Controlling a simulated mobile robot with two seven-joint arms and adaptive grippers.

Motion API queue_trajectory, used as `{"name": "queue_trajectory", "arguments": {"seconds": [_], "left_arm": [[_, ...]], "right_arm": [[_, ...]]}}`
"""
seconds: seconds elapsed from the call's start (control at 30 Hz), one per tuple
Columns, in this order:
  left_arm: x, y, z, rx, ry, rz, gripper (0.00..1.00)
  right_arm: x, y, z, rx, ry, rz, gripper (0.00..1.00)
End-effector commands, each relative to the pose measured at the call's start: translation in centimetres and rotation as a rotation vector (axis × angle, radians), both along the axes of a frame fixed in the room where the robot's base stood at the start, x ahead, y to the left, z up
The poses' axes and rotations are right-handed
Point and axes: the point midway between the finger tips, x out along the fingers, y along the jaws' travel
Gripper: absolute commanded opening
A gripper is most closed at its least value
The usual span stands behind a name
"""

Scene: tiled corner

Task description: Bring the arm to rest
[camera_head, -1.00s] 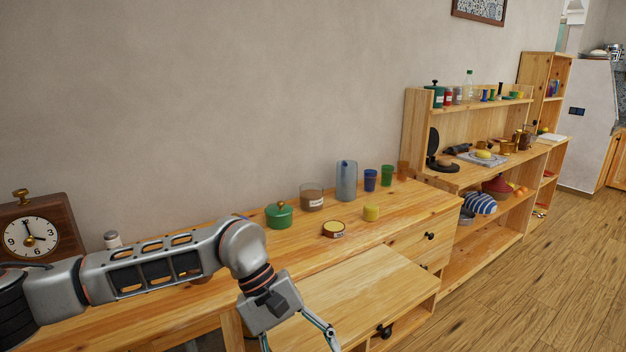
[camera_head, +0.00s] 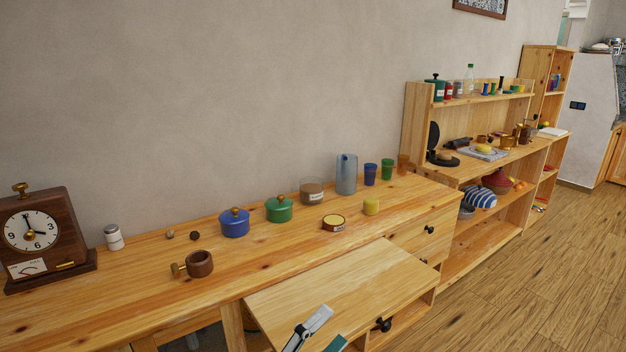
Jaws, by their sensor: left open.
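My left gripper (camera_head: 322,336) shows only at the bottom edge of the head view, in front of the pull-out wooden board of the cabinet (camera_head: 345,285). Two fingertips are visible, one pale grey and one dark teal, spread apart with nothing seen between them. The rest of the left arm is out of the picture, below the frame. My right gripper is not in view.
Shelves (camera_head: 470,155) stand at right.

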Motion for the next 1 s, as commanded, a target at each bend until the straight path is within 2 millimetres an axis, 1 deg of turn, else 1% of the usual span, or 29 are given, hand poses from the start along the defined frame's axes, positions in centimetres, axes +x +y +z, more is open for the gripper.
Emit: {"name": "queue_trajectory", "arguments": {"seconds": [0.03,0.07,0.1,0.13,0.17,0.2,0.23,0.27,0.3,0.37,0.4,0.5,0.6,0.7,0.8,1.0], "left_arm": [[0.2,2.0,-2.7,-0.065,0.151,0.05,0.65],[0.3,3.3,-4.3,-0.106,0.238,0.079,0.65],[0.3,5.0,-6.5,-0.159,0.353,0.12,0.65],[0.1,6.3,-8.2,-0.201,0.437,0.151,0.65],[-0.2,7.6,-10.0,-0.243,0.521,0.184,0.65],[-0.8,9.4,-12.5,-0.301,0.632,0.228,0.65],[-1.5,10.7,-14.3,-0.342,0.712,0.262,0.65],[-2.2,12.0,-16.1,-0.384,0.788,0.297,0.65],[-3.4,13.6,-18.4,-0.437,0.884,0.343,0.65],[-5.4,15.8,-21.6,-0.516,1.016,0.409,0.65],[-6.9,17.1,-23.5,-0.563,1.095,0.452,0.65],[-10.3,19.9,-27.3,-0.665,1.25,0.546,0.65],[-13.0,21.6,-29.7,-0.736,1.352,0.615,0.65],[-14.6,22.6,-30.9,-0.776,1.406,0.654,0.65],[-15.1,22.9,-31.3,-0.791,1.424,0.667,0.65],[-15.1,22.9,-31.3,-0.79,1.424,0.666,0.65]], "right_arm": [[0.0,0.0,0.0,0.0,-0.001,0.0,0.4],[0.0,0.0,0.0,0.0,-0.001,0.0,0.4],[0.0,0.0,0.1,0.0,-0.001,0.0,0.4],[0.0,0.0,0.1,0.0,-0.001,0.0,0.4],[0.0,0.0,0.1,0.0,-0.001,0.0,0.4],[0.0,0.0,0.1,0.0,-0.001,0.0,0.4],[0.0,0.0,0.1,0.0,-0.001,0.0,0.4],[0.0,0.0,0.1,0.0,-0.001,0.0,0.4],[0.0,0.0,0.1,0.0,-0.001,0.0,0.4],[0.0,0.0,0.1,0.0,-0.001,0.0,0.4],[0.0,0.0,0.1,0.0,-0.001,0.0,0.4],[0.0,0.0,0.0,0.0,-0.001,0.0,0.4],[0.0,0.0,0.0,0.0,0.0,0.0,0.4],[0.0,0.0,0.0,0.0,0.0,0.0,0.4],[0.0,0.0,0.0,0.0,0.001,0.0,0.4],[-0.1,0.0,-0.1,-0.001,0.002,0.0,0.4]]}}
